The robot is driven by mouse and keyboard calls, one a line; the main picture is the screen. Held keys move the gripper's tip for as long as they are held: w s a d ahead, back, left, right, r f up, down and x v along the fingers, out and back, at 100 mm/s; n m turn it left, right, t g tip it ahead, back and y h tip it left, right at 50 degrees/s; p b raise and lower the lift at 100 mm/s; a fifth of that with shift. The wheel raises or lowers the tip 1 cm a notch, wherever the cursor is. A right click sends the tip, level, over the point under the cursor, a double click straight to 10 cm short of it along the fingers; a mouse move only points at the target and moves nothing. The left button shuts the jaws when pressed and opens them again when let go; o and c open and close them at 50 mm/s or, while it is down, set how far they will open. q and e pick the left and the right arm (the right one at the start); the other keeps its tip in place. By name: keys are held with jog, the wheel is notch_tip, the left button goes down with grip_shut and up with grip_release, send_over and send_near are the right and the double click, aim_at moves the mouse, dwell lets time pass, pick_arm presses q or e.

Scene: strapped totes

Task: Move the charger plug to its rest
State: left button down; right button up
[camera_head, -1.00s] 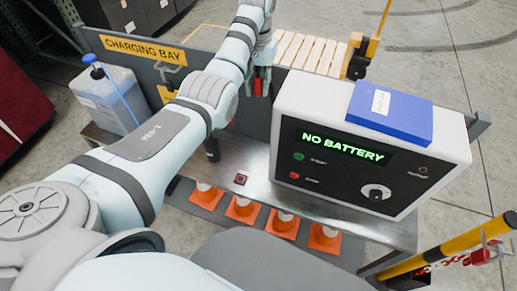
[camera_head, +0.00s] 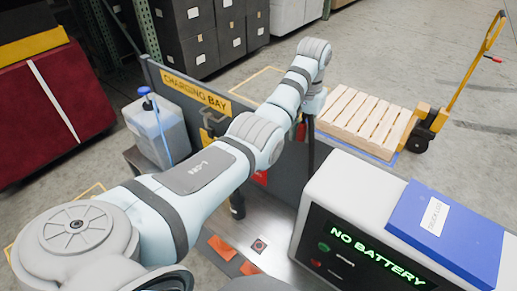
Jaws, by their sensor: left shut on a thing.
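My left arm reaches from the lower left across the charging bay to its far side. My left gripper (camera_head: 304,122) is small and mostly hidden by its own wrist. It is shut on the charger plug (camera_head: 301,131), of which only a small red part shows. A dark upright strip shows just right of it; I cannot tell if this is a cable or a finger. A dark bracket (camera_head: 209,126) on the grey back panel is partly hidden by my arm; I cannot tell if it is the rest. My right gripper is out of view.
A jug (camera_head: 157,130) with a blue cap stands at the left. A wooden pallet (camera_head: 365,118) on a pallet truck stands behind the panel (camera_head: 285,165).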

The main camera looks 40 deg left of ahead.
pick_arm(q)
notch_tip(320, 180, down, 12)
jog(key=s, duration=0.2)
jog(key=m, duration=0.2)
send_over(259, 246)
notch_tip(259, 246, down, 22)
jog(key=shift+r, duration=0.25)
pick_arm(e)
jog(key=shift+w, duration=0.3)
pick_arm(q)
jog(key=shift+f, duration=0.15)
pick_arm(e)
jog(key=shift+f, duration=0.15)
pick_arm(q)
notch_tip(259, 246, down, 6)
jog(key=b, duration=0.6)
jog(key=shift+r, duration=0.2)
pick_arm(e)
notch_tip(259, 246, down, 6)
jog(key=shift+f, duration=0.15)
pick_arm(q)
jog(key=shift+s+r+p, duration=0.1)
jog(key=shift+p, duration=0.55)
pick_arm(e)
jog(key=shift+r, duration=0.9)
pick_arm(q)
jog(key=shift+f+b, duration=0.5)
jog(key=shift+f, duration=0.2)
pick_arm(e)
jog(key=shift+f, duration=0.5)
